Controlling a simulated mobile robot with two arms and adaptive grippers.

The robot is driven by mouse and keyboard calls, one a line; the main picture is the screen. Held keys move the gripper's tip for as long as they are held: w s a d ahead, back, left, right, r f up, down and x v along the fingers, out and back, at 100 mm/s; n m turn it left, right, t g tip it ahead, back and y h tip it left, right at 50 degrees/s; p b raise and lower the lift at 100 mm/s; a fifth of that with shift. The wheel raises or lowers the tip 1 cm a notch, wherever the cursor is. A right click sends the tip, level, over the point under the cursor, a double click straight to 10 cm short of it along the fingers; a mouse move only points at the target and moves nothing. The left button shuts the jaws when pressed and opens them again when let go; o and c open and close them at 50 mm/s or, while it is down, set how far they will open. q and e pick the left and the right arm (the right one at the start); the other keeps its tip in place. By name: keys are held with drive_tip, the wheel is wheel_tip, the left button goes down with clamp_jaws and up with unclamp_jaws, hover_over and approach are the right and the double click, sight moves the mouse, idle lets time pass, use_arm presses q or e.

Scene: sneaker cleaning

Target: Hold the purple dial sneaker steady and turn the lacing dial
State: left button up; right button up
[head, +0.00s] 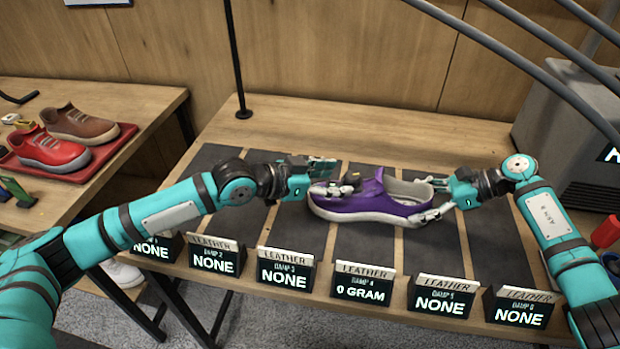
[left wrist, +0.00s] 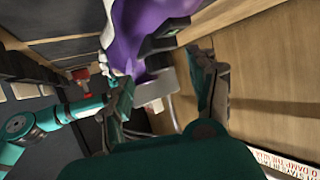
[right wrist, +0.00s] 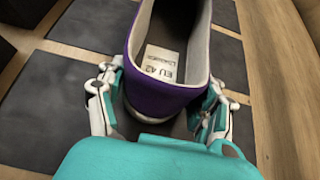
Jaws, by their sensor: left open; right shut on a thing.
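The purple dial sneaker (head: 362,203) rests upright on the dark mats of the table, its toe to the left and its heel to the right. My right gripper (head: 432,198) is shut on the heel; in the right wrist view its fingers press both sides of the purple heel (right wrist: 165,98), and an EU 42 label shows inside. My left gripper (head: 335,178) is open at the toe end, near the top of the shoe. In the left wrist view the purple upper (left wrist: 150,35) lies just beyond the open fingers (left wrist: 165,85). The lacing dial is not clearly visible; the left fingers partly cover that area.
Several display signs line the table's front edge; the one reading 0 GRAM (head: 362,289) is in front of the sneaker. A red tray (head: 110,150) with a red and a brown shoe is on the left table. A grey machine (head: 570,130) stands at the right.

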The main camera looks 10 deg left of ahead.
use_arm(q)
drive_tip(key=v, duration=0.8)
drive_tip(key=shift+s+a, duration=0.3)
use_arm(e)
drive_tip(key=o, duration=1.5)
drive_tip(key=v, duration=1.2)
